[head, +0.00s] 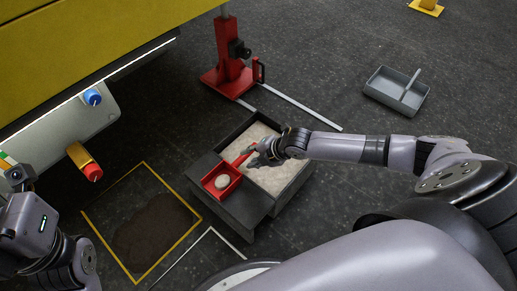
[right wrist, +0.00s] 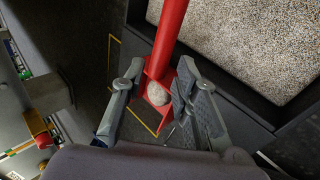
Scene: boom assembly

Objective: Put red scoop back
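The red scoop (head: 222,181) sits on the grey ledge at the left side of a dark box, with a pale rounded mass in its pan. Its handle slants up to the right, towards my right gripper (head: 258,156). In the right wrist view, the scoop's handle (right wrist: 169,38) runs down to the pan between the spread fingers of my right gripper (right wrist: 157,84). The fingers look apart from the handle, with gaps on both sides. My left arm is at the lower left of the head view; its fingers do not show.
The dark box (head: 192,165) holds pale granular material (head: 276,178). A yellow-outlined floor square with dark soil (head: 150,228) lies to its left. A red stand (head: 228,72) is behind. A grey tray (head: 385,88) lies at the right. A yellow machine (head: 75,45) overhangs the upper left.

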